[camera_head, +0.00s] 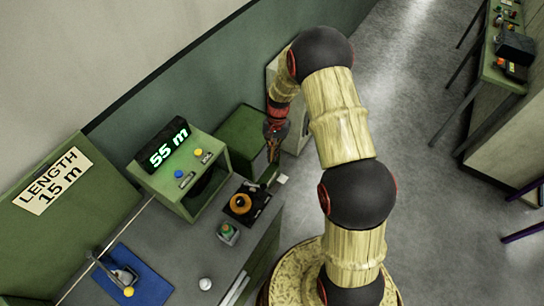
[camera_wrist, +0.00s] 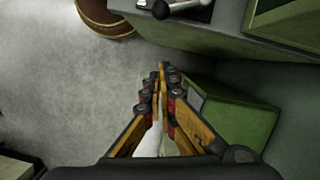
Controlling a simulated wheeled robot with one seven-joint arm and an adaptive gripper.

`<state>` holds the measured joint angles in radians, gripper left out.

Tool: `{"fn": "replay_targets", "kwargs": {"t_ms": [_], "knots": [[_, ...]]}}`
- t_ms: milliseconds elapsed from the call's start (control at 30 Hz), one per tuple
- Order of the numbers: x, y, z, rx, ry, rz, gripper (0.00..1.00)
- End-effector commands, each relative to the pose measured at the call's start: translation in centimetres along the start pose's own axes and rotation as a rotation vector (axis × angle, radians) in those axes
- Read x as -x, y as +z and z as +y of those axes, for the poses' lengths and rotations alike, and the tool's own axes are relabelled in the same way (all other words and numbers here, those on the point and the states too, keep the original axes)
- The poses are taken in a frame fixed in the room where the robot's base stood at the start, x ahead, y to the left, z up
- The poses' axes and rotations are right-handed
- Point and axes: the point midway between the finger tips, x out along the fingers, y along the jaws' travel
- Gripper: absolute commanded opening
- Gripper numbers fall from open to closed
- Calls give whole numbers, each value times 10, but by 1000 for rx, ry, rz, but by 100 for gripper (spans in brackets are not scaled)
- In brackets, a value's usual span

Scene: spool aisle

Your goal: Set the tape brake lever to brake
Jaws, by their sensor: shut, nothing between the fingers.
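My gripper (camera_head: 273,156) hangs beside the green box at the far end of the bench, clear of the controls. In the wrist view its fingers (camera_wrist: 163,70) are together and empty, over the floor. No brake marking is readable. A lever with a yellow knob (camera_head: 128,291) is on a blue plate at the near left of the bench. A black unit with an orange round part (camera_head: 240,203) sits near the bench's right edge. In the wrist view a metal lever (camera_wrist: 182,5) on a dark plate is cut off at the top edge; I cannot tell its setting.
A sign (camera_head: 52,180) reads LENGTH 15 m. A green button box (camera_head: 228,233) and a white knob (camera_head: 205,284) are on the bench. Grey floor (camera_head: 440,200) is open to the right.

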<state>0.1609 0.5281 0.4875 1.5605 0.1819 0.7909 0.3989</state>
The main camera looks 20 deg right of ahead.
Motion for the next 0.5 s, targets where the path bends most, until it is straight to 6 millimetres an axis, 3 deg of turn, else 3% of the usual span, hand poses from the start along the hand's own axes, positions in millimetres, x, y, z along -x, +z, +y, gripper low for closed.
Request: {"fn": "replay_targets", "kwargs": {"t_ms": [367, 500], "knots": [[-75, 1, 1, 0, 2, -4, 0], [-70, 24, 0, 1, 0, -1, 0]]}}
